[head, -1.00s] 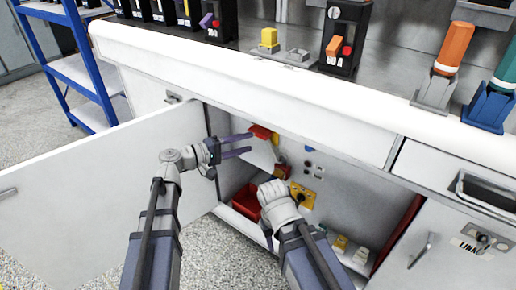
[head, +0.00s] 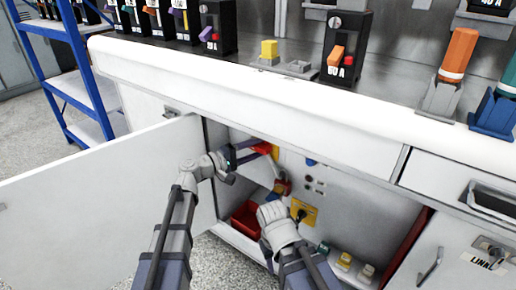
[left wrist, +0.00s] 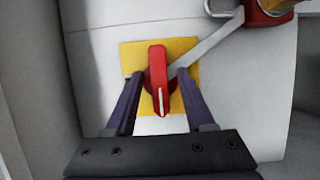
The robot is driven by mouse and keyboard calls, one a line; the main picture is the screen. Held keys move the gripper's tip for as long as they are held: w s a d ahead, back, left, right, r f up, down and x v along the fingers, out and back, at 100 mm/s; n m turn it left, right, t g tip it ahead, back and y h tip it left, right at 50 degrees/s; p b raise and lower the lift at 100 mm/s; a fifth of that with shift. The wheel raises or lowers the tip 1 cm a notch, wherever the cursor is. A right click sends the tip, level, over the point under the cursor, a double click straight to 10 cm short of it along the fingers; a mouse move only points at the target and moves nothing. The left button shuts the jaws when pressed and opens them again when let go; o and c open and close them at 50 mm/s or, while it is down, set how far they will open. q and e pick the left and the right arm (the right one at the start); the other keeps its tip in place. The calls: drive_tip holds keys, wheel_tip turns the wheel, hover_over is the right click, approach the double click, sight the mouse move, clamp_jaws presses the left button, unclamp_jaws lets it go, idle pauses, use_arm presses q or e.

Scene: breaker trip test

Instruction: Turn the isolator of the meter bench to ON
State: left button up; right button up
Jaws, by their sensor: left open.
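The isolator's red handle (left wrist: 158,80) stands on a square yellow plate (left wrist: 188,50) in the left wrist view, its white mark toward the gripper's base. In the head view the red handle (head: 262,147) is small and partly covered, inside the open cabinet. My left gripper (left wrist: 160,82) is open, with one finger on each side of the handle; I cannot tell whether either touches it. It also shows in the head view (head: 248,153). My right gripper (head: 268,250) is low before the cabinet; its fingers are mostly hidden by its wrist.
A red padlock (head: 281,187) hangs beside the isolator; a grey bar runs near the handle. A red bin (head: 245,217) and a yellow plate with a dark knob (head: 306,212) are lower. The open cabinet door (head: 100,190) stands left. The white worktop edge (head: 270,95) overhangs.

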use_arm(q)
drive_tip(key=shift+w+d, duration=0.15)
drive_tip(key=shift+d, duration=0.15)
drive_tip(key=shift+c, duration=0.4)
clamp_jaws()
